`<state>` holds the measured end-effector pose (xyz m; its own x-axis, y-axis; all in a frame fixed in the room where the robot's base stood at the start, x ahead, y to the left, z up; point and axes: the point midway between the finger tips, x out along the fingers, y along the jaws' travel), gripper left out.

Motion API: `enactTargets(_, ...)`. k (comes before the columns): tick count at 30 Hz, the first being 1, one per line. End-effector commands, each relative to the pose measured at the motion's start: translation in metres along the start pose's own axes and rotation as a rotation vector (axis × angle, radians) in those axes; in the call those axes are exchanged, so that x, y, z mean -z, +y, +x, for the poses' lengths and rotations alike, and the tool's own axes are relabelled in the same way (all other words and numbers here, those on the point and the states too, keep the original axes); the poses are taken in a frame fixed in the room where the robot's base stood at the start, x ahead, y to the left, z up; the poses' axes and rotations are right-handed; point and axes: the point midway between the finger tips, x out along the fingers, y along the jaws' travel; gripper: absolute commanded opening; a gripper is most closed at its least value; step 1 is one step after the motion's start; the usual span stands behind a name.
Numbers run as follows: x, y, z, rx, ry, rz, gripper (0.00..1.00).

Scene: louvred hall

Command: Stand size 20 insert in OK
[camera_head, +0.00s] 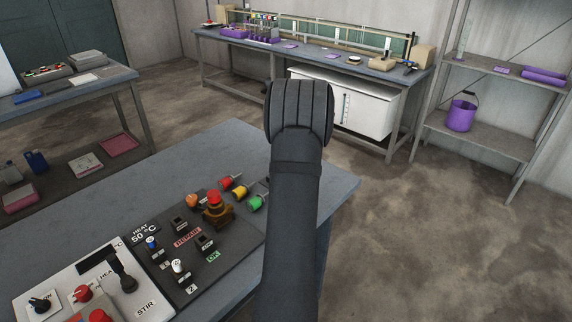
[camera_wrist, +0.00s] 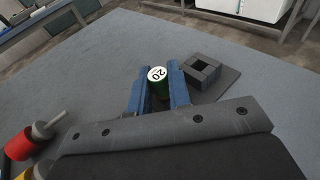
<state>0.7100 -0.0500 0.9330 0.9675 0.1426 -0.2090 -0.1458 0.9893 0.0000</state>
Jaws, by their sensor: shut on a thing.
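In the head view my arm hides the gripper and insert.
The REPAIR label (camera_head: 188,237) is left of OK. A control box (camera_head: 100,292) is at front left.

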Motion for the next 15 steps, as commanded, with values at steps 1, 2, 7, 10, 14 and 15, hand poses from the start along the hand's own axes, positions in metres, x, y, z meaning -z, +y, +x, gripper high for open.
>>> enactTargets(1,0.0,0.0,0.0,0.0,0.0,0.0,0.0)
enactTargets(2,0.0,0.0,0.0,0.0,0.0,0.0,0.0)
enactTargets(7,-0.011,0.0,-0.002,0.0,-0.002,-0.001,0.0)
enactTargets(10,-0.022,0.0,-0.005,0.0,-0.003,-0.001,0.0)
enactTargets(14,-0.037,0.0,-0.008,0.0,-0.003,0.0,0.0)
enactTargets(15,-0.04,0.0,-0.008,0.0,-0.003,0.0,0.0)
